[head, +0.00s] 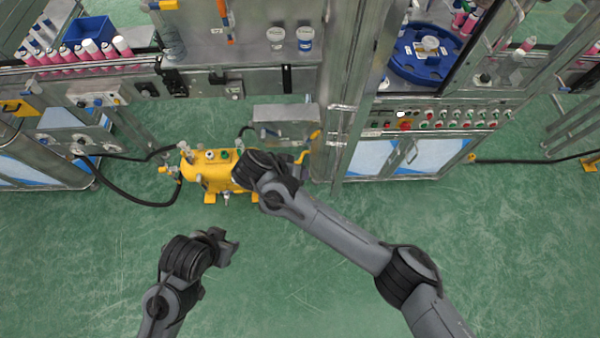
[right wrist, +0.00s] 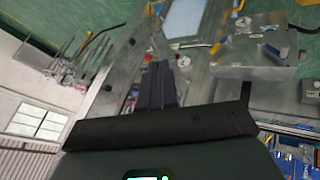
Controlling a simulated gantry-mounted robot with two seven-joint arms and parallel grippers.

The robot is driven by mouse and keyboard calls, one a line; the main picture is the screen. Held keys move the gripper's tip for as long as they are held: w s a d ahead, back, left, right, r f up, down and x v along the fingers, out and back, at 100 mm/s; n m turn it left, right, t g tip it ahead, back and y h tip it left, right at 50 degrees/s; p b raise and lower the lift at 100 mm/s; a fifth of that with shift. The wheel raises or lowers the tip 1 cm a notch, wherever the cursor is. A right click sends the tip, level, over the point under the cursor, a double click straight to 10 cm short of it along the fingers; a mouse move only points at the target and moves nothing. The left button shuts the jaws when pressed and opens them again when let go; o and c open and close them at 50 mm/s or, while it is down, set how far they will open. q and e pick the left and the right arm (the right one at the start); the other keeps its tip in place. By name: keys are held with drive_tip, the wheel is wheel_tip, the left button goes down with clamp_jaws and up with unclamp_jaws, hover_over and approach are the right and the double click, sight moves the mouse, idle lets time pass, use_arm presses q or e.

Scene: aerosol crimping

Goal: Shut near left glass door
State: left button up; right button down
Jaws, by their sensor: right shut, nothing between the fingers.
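The crimping machine's metal frame (head: 349,100) runs up the middle of the head view. The near left glass door seems to be among these steep, nearly edge-on frame members; I cannot make out its pane or how far it stands open. My right gripper (right wrist: 156,84) is shut and empty in the right wrist view, with blurred metal frame parts beyond its fingers. In the head view its arm reaches in front of the yellow tank, left of the frame, and the fingertips are hidden. My left gripper (head: 229,246) hangs low over the floor, away from the machine; its jaw gap is unclear.
A yellow tank (head: 209,176) with black hoses stands on the green floor. A blue rotary table (head: 407,63) sits inside the machine above a button panel (head: 437,118). Pink bottles (head: 97,55) line the conveyor at left. The front floor is clear.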

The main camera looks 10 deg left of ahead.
drive_tip(key=w+d+f+p, duration=0.2)
drive_tip(key=d+f+p, duration=0.1)
drive_tip(key=d+f, duration=0.2)
drive_tip(key=shift+w+d+f, duration=0.15)
drive_tip(key=shift+w+d, duration=0.2)
drive_tip(key=shift+d, duration=0.7)
